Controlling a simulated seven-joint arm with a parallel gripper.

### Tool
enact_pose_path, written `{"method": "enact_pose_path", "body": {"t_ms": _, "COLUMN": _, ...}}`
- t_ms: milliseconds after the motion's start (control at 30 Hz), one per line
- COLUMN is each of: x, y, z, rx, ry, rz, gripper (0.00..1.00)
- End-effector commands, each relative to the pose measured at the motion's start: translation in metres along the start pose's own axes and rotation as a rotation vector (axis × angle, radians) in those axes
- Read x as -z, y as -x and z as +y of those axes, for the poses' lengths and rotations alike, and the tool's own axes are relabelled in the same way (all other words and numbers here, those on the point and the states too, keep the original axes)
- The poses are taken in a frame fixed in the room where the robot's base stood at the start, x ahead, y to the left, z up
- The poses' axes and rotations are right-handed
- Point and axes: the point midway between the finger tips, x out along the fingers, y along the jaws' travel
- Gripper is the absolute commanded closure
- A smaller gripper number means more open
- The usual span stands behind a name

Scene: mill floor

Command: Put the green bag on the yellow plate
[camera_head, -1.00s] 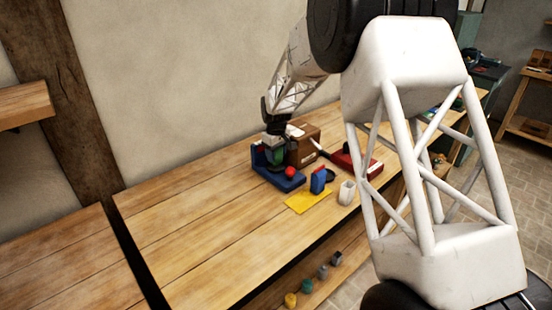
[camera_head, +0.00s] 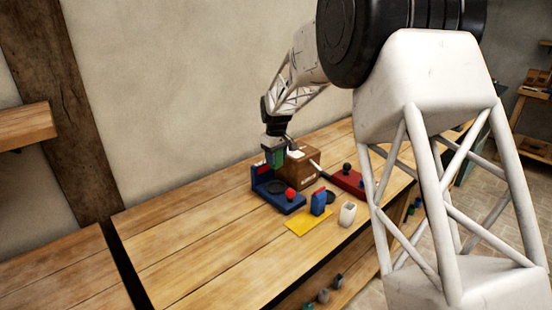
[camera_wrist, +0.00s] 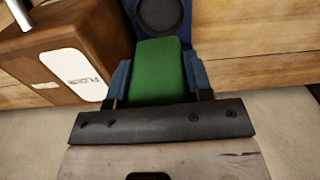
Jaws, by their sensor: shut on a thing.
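The green bag (camera_wrist: 158,72) is between the fingers of my gripper (camera_wrist: 160,92) in the wrist view. In the head view the green bag (camera_head: 278,158) hangs from my gripper (camera_head: 276,154), above the blue scale-like stand. My gripper is shut on it. The yellow plate (camera_head: 307,222) lies flat on the bench, in front of the blue stand, with bare yellow surface showing. The bag is apart from the plate, up and to the left of it.
The blue stand (camera_head: 262,184) has a round dark disc and a red ball (camera_head: 291,193). A brown box (camera_head: 300,168), a blue bag (camera_head: 318,204), a white cup (camera_head: 347,214) and a red device (camera_head: 347,179) stand close by. The bench's left part (camera_head: 200,235) is clear.

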Motion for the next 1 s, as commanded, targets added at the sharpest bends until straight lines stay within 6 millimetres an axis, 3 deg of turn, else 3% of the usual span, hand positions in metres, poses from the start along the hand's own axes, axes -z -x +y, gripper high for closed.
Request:
{"method": "enact_pose_path", "body": {"t_ms": 367, "x": -0.002, "y": 0.000, "z": -0.001, "rx": 0.000, "ry": 0.000, "rz": 0.000, "gripper": 0.83}}
{"method": "enact_pose_path", "body": {"t_ms": 567, "x": -0.015, "y": -0.002, "z": -0.005, "rx": 0.000, "ry": -0.002, "rz": -0.001, "gripper": 0.83}}
{"method": "enact_pose_path", "body": {"t_ms": 767, "x": -0.043, "y": -0.007, "z": -0.017, "rx": 0.000, "ry": -0.004, "rz": 0.000, "gripper": 0.83}}
{"method": "enact_pose_path", "body": {"t_ms": 1000, "x": -0.093, "y": -0.017, "z": -0.037, "rx": 0.000, "ry": -0.010, "rz": -0.001, "gripper": 0.83}}
